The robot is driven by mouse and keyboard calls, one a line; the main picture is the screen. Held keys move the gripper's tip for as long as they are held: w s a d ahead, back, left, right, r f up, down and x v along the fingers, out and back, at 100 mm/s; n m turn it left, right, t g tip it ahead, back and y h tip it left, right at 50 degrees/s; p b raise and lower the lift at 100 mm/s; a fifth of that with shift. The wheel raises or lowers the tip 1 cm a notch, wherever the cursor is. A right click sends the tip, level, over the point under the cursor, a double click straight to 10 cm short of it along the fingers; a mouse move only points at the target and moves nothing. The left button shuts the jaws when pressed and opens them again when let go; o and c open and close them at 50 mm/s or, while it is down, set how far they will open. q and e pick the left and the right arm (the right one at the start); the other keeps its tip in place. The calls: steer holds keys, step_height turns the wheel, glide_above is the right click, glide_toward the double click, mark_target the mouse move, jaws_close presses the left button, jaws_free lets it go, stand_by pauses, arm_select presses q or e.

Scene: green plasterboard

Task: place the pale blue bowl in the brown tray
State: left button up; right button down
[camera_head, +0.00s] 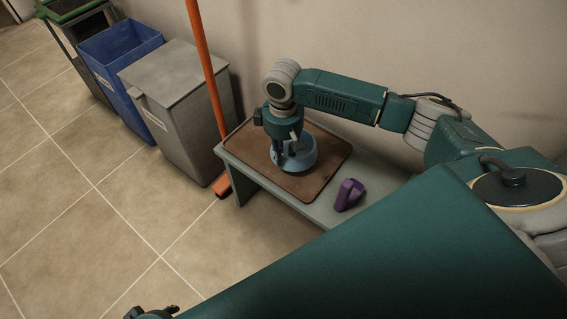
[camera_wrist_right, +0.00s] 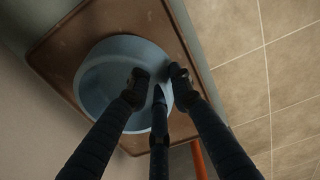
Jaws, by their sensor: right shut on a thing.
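The pale blue bowl (camera_head: 301,158) is inside the outline of the brown tray (camera_head: 314,178), near its middle. It also shows in the right wrist view (camera_wrist_right: 93,85), above the tray (camera_wrist_right: 52,55). I cannot tell whether its base touches the tray. My right gripper (camera_head: 290,150) points down at the bowl and is shut on its rim. In the right wrist view the fingers (camera_wrist_right: 158,88) straddle the bowl's wall. My left gripper (camera_head: 152,313) shows only in part at the bottom edge of the head view, and its fingers are unclear.
The tray lies on a grey table (camera_head: 325,211). A purple object (camera_head: 348,195) stands on the table beside the tray. An orange broom (camera_head: 207,70) leans at the table's left end. A grey bin (camera_head: 180,110) and a blue bin (camera_head: 118,55) stand further left.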

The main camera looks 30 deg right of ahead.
step_height(320, 180, down, 3)
steer(key=shift+f+b, duration=0.2)
steer(key=shift+b, duration=0.3)
steer(key=shift+f, duration=0.25)
arm_select(q)
step_height(320, 180, up, 4)
steer(key=shift+w+f, duration=0.1)
steer(key=shift+w, duration=0.05)
arm_select(e)
steer(key=c, duration=1.6)
jaws_free()
steer(key=shift+o, duration=0.2)
steer(key=shift+r, duration=0.1)
